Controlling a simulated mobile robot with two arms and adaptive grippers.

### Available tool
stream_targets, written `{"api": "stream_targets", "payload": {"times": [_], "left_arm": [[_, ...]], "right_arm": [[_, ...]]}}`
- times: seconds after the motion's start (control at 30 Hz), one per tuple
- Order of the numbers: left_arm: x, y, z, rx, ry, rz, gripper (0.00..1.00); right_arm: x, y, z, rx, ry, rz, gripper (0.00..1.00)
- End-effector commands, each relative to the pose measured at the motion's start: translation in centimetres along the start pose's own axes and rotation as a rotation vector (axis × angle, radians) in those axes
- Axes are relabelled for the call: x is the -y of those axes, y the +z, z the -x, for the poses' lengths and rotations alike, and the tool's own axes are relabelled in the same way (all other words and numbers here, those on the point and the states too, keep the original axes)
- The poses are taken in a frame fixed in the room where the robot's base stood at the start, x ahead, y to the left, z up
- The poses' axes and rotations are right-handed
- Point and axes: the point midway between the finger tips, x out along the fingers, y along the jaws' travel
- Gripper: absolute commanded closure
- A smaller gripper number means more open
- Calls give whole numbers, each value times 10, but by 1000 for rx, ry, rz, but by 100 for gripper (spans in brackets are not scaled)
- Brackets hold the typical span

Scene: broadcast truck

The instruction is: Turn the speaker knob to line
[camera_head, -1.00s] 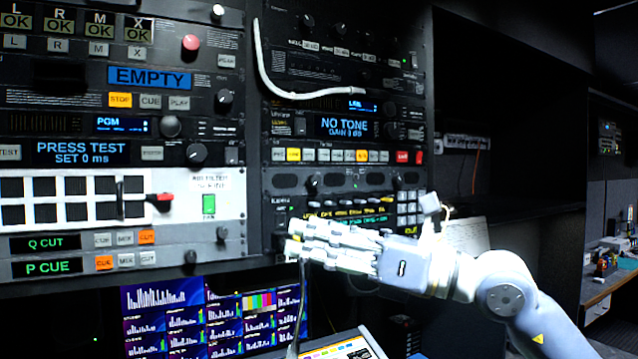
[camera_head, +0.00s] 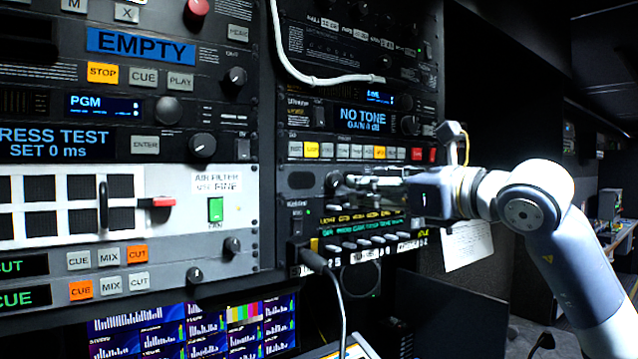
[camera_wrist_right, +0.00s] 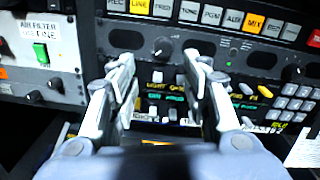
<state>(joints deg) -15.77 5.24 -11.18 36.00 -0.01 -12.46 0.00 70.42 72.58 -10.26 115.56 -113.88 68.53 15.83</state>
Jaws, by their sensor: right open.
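A dark round knob (camera_head: 333,182) sits on the black panel below a row of source buttons. It also shows in the right wrist view (camera_wrist_right: 162,47), ahead of and between my right gripper's fingers. One button in that row (camera_wrist_right: 140,6) reads LINE and is lit yellow. My right gripper (camera_head: 352,182) is open, its fingertips close to the knob; I cannot tell whether they touch it. In the right wrist view the fingers (camera_wrist_right: 160,65) are spread with nothing gripped. The knob's pointer setting is too small to read. My left gripper is not in view.
A second knob (camera_wrist_right: 292,73) is on the right of the same panel. Below are a lit text display and a keypad (camera_wrist_right: 292,103). A white cable (camera_head: 330,78) runs above. A dark recess opens to the right.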

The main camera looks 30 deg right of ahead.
Motion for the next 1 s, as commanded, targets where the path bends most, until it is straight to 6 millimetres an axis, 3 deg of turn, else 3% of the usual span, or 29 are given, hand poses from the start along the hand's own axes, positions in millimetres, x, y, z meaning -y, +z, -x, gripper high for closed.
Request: {"api": "stream_targets", "payload": {"times": [0.17,0.3,0.43,0.6,0.8,1.0], "left_arm": [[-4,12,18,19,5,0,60],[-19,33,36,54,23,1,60],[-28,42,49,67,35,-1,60],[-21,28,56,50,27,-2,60],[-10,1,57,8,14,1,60],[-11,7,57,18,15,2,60]], "right_arm": [[-1,4,-27,-3,5,-1,56],[-1,4,-55,-4,5,-2,56],[-1,4,-78,-2,6,-3,56],[-1,2,-97,-1,4,-2,56],[-1,0,-104,0,3,-1,56],[-1,-1,-104,0,3,0,56]]}}
